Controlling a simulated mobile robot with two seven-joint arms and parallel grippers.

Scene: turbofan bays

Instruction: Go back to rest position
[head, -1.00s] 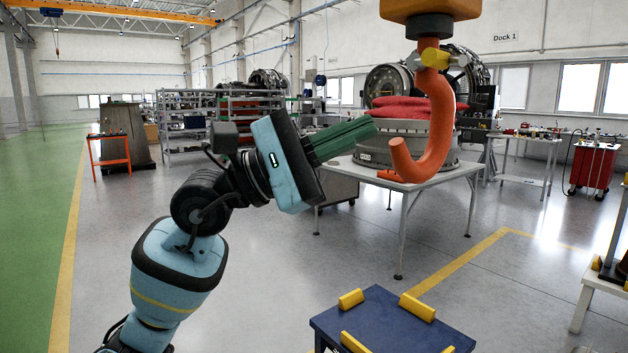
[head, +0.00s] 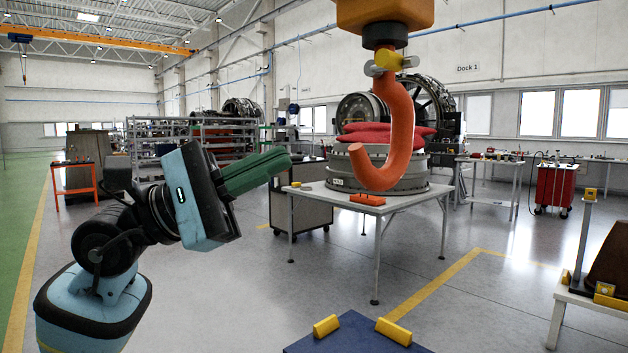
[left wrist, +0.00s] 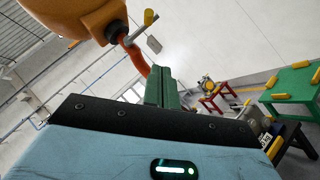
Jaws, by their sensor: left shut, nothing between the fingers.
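My left gripper (head: 288,158) is on the left side of the head view, with its green fingers together and empty, pointing right. It also shows in the left wrist view (left wrist: 161,72), fingers closed. A large orange crane hook (head: 402,130) hangs in front of it to the right, apart from the fingertips in the head view. The hook also shows in the left wrist view (left wrist: 137,60), beyond the fingertips; I cannot tell the exact gap there. My right gripper is not in view.
A light table (head: 420,197) behind the hook carries a grey ring-shaped engine part (head: 395,178) with red covers. A blue stand with yellow blocks (head: 350,338) is at the bottom. A grey cart (head: 300,205) stands behind the gripper. Open floor (head: 230,290) lies between.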

